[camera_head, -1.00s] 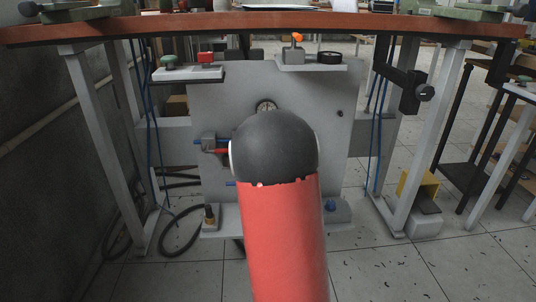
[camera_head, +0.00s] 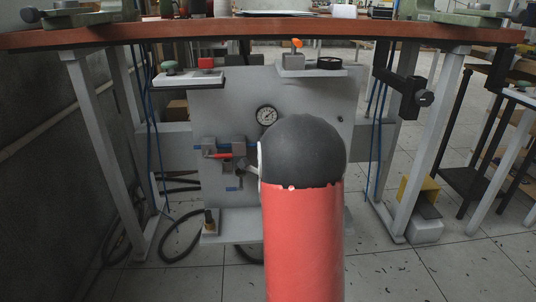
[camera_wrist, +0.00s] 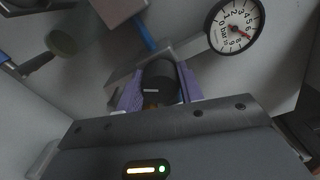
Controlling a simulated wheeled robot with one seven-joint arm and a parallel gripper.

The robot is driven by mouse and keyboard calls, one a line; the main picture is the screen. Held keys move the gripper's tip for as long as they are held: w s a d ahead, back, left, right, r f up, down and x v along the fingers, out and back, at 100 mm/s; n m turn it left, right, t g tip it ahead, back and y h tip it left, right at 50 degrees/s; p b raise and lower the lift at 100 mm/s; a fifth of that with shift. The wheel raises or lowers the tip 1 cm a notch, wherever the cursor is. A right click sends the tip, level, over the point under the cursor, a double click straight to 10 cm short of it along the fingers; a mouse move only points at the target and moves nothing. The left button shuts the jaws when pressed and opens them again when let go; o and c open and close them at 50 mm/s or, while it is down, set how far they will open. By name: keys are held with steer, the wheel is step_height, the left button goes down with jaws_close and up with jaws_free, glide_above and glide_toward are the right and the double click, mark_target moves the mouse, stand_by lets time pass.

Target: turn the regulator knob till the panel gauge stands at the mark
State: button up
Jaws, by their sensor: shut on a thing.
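The regulator knob (camera_wrist: 158,72) is dark and round, with a small pale line on its face, in the middle of the wrist view. My gripper (camera_wrist: 157,92) has purple fingers on either side of the knob and is shut on it. The panel gauge (camera_wrist: 236,27) has a white face with numbers and a reddish pointer toward the lower right; I cannot tell the mark apart from the needle. The gauge also shows in the head view (camera_head: 267,116), too small to read. There my arm hides the knob and gripper.
The grey panel (camera_head: 230,100) stands under a red-brown bench top (camera_head: 200,32). A valve with a red handle (camera_head: 222,156) and blue tubes sits left of my arm. A shelf with a red button box (camera_head: 205,63) is upper left. Black hoses (camera_head: 180,235) lie lower left.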

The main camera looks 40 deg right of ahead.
steer(key=shift+a+m, duration=0.1)
steer(key=shift+m, duration=0.4)
steer(key=o, duration=1)
steer(key=v, duration=0.7)
steer(key=shift+s, duration=0.35)
steer(key=shift+a, duration=0.15)
